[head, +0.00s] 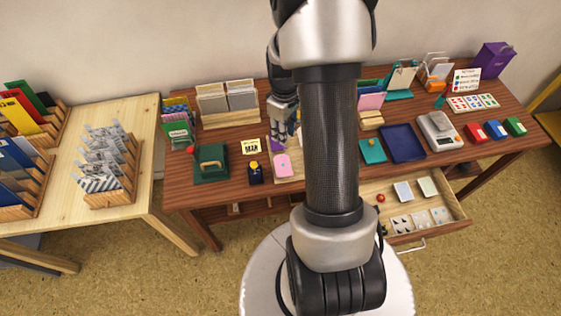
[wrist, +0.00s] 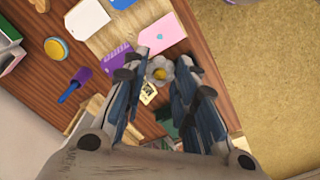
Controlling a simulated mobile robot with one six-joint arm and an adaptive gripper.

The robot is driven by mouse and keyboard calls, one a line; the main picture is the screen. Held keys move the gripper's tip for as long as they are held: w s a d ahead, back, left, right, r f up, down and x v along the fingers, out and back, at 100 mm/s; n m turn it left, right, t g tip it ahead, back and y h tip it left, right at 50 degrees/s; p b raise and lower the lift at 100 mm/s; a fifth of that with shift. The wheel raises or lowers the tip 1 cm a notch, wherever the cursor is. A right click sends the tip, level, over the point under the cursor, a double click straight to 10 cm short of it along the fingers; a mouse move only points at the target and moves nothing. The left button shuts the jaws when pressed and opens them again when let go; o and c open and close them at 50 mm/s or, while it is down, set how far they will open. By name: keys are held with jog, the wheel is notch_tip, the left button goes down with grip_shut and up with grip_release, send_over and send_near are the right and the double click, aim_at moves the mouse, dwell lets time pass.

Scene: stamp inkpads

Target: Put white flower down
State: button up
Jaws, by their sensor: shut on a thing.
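The white flower (wrist: 158,72) has pale petals and a yellow centre. It shows in the wrist view between the fingertips of my gripper (wrist: 165,66). My gripper is shut on it, with dark blue-grey fingers on both sides.
A pink tag (wrist: 162,35) and a purple tag (wrist: 116,60) lie close to the fingers. An open drawer (head: 450,209) juts out at front right.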

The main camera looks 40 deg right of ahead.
aim_at(283, 165)
notch_tip(283, 165, down, 16)
jog(key=b, duration=0.4)
jog(key=shift+w, duration=0.1)
jog(key=shift+r, duration=0.1)
jog(key=shift+o, duration=1.1)
jog(key=shift+f, duration=0.2)
jog(key=o, duration=0.4)
jog(key=shift+r, duration=0.1)
